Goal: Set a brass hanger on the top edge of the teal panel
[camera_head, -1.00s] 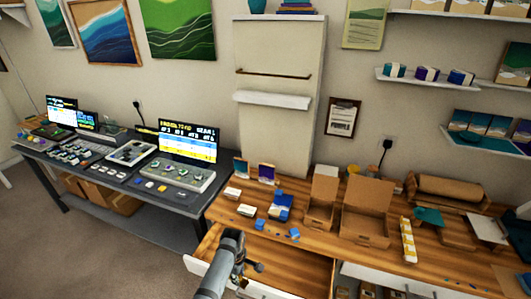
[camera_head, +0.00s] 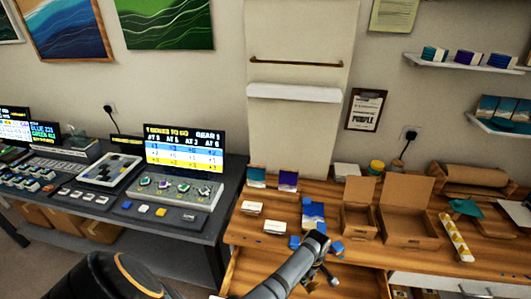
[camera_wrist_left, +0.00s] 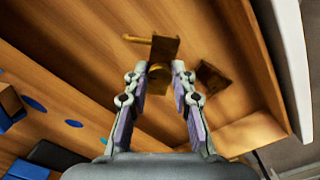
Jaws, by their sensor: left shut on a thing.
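In the wrist view my left gripper (camera_wrist_left: 160,76) is shut on a brass hanger (camera_wrist_left: 165,47), a small bent plate with a rod sticking out to the left. A second brass piece (camera_wrist_left: 212,78) lies on the wood below, to the right and apart from the fingers. In the head view the left gripper (camera_head: 326,274) is over the open drawer near the desk's front edge; the hanger is too small to make out there. A small teal-blue panel (camera_head: 256,177) stands upright at the back left of the desk, beside a purple one (camera_head: 288,180). My right gripper is out of view.
Pale blocks (camera_head: 275,228), blue pieces (camera_head: 313,212) and open cardboard boxes (camera_head: 408,226) stand on the wooden desk (camera_head: 345,258). A patterned tube (camera_head: 456,238) lies at the right. A grey bench (camera_head: 150,232) with screens stands at the left.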

